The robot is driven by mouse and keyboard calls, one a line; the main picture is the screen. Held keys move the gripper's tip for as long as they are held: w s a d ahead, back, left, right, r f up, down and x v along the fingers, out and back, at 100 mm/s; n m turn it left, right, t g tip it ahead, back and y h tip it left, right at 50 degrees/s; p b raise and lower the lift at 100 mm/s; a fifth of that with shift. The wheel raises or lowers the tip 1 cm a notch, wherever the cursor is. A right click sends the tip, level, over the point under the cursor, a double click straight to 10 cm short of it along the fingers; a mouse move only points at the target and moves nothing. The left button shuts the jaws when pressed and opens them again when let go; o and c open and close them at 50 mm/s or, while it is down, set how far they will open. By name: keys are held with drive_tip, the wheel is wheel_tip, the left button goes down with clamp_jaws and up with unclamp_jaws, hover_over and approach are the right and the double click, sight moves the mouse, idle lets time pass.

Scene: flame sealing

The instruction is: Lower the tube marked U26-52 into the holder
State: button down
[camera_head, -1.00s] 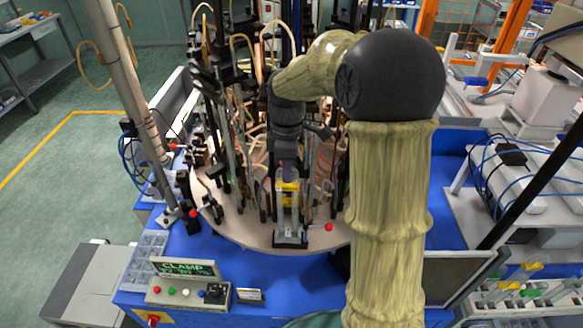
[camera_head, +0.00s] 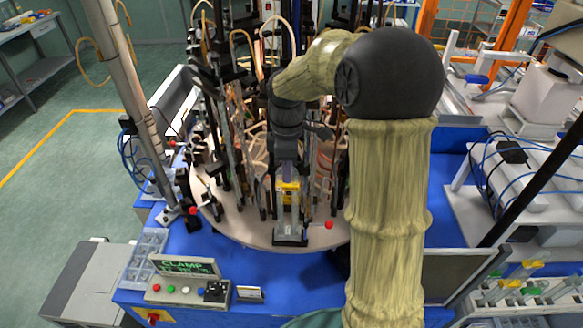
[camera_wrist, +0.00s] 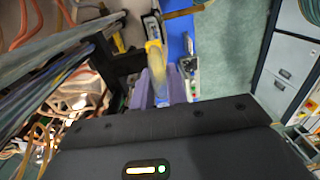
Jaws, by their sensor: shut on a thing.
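My gripper (camera_head: 288,176) points down over the front edge of the round table and is shut on a tube. The tube's yellow part (camera_head: 290,188) shows just below the fingers. It also shows in the wrist view (camera_wrist: 157,62), between the purple fingers (camera_wrist: 160,92). The holder (camera_head: 290,239) is a narrow upright frame with a dark base at the front rim of the table. The tube is upright in line with the holder. I cannot tell how deep its lower end sits. The marking on the tube is too small to read.
The round table (camera_head: 240,231) carries many tall rods and hoses close behind my gripper. A red button (camera_head: 329,225) is right of the holder. A control box (camera_head: 188,292) with a lit display (camera_head: 185,266) stands at the front left. The blue bench (camera_head: 285,285) is clear in front.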

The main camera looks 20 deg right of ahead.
drive_tip(key=shift+f+b, duration=0.35)
drive_tip(key=shift+f, duration=0.35)
drive_tip(key=c, duration=1.3)
unclamp_jaws()
drive_tip(key=shift+w+r, duration=0.1)
drive_tip(key=shift+r, duration=0.2)
drive_tip(key=shift+r+p, duration=1.95)
drive_tip(key=shift+p, duration=0.15)
